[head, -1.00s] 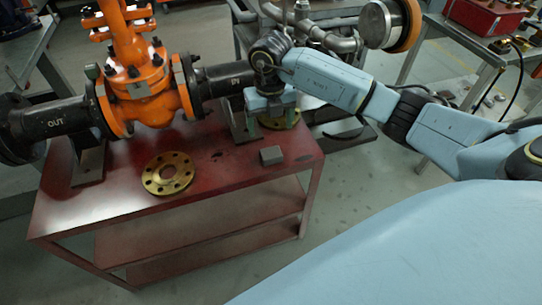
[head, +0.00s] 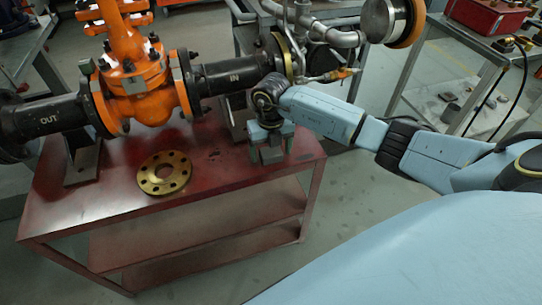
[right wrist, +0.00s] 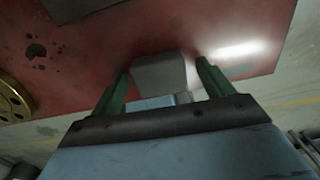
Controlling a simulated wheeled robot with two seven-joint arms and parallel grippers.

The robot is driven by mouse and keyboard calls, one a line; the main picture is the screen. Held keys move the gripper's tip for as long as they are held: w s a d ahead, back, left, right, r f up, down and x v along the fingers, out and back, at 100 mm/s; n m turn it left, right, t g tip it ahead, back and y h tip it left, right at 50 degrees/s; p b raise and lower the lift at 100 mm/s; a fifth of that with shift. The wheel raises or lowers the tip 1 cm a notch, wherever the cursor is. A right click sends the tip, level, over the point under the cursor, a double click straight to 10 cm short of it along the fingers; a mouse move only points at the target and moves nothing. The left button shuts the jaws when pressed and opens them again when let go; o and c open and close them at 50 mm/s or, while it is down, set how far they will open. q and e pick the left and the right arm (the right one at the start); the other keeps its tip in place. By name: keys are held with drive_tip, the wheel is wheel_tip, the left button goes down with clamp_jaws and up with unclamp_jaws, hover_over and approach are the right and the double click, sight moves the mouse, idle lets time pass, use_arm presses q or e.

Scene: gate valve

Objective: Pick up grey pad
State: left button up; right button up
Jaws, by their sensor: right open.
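The grey pad (right wrist: 160,74) is a small block on the red table top. In the right wrist view it lies between the two green fingers of my right gripper (right wrist: 162,88). In the head view my right gripper (head: 271,155) points down at the table's right part, and the pad (head: 271,156) is mostly hidden there by the fingers. The gripper is open, with a finger on each side of the pad; I cannot tell whether either touches it. My left gripper is not in view.
The red table (head: 110,195) carries a brass flange (head: 164,172) left of my right gripper. An orange gate valve (head: 135,85) with black pipes stands behind, on a grey support (head: 84,160). The table's front middle is clear.

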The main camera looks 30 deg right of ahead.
sight(271, 151)
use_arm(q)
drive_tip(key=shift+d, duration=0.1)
use_arm(e)
drive_tip(key=c, duration=1.1)
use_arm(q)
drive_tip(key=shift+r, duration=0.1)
use_arm(e)
drive_tip(key=shift+o, duration=0.2)
